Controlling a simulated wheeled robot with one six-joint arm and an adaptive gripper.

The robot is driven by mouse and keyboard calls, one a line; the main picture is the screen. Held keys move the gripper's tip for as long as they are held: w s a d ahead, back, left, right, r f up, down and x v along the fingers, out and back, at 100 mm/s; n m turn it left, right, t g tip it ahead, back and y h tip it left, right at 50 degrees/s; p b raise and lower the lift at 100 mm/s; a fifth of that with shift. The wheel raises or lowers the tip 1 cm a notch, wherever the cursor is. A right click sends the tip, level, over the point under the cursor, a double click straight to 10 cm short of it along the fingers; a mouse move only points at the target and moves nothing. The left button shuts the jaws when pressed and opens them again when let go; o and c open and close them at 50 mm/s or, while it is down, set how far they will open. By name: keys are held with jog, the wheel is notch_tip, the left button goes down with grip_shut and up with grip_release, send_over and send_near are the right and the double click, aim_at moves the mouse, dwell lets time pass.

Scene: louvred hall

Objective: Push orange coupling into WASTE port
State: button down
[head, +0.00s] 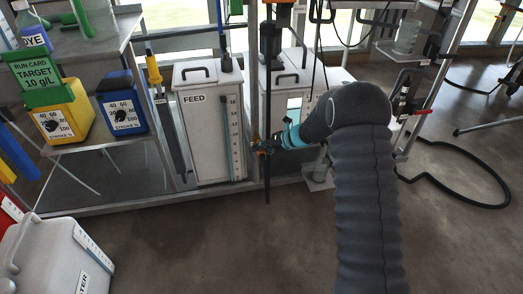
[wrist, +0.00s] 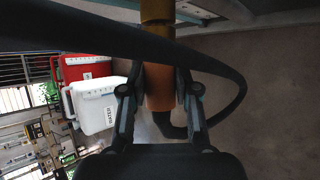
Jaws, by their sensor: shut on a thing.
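My gripper (wrist: 160,98) is shut on the orange coupling (wrist: 158,88), one finger on each side of it in the wrist view. The coupling lines up with a brass-yellow fitting (wrist: 157,30) at the top of that view; I cannot tell whether the coupling is seated on it. A black hose (wrist: 232,78) loops beside the coupling. In the head view my gripper (head: 268,146) is at the frame right of the FEED tank, by a dark vertical tube (head: 267,180). The coupling is small and mostly hidden there. No WASTE label is readable.
The FEED tank (head: 208,130) stands left of my gripper, with a second white tank (head: 285,75) behind. Yellow (head: 62,118) and blue (head: 124,105) pump boxes sit on the left bench. A white WATER can (head: 55,255) is at lower left. A black hose (head: 470,200) lies on the right floor.

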jog(key=c, duration=0.8)
grip_release()
jog(key=shift+o, duration=0.2)
jog(key=s+d+r, duration=0.2)
jog(key=s+d, duration=0.2)
jog(key=s, duration=0.1)
jog(key=shift+r, duration=0.3)
jog(key=shift+d, duration=0.1)
jog(key=v, duration=1.2)
